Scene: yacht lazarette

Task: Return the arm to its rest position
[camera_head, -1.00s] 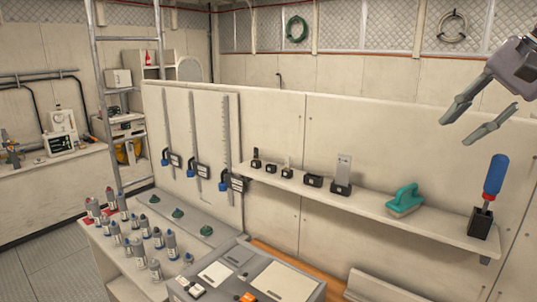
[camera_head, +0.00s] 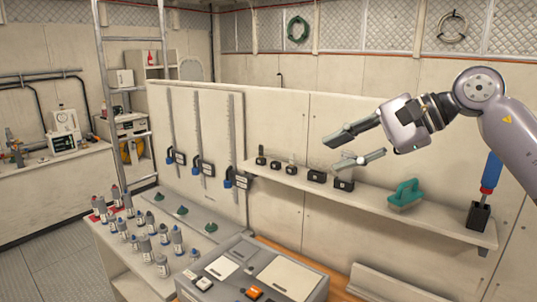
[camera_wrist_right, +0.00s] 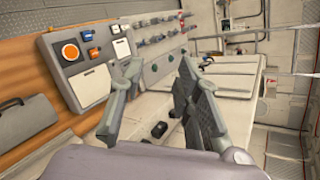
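My right gripper (camera_head: 342,151) is open and empty in the head view. It is in the air in front of the wall shelf (camera_head: 376,203), its fingers pointing left. In the right wrist view my right gripper (camera_wrist_right: 158,85) also shows, its two fingers spread with nothing between them. My right arm comes in from the right edge of the head view and partly covers the blue-handled tool (camera_head: 490,172) in its black holder. My left gripper is in neither view.
The shelf carries a teal-handled scrubber (camera_head: 406,194) and several black holders. Several bottles (camera_head: 145,245) stand on the bench at lower left. A grey panel box (camera_head: 262,275) with an orange button stands in front. Vertical rails (camera_head: 202,140) hang on the partition.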

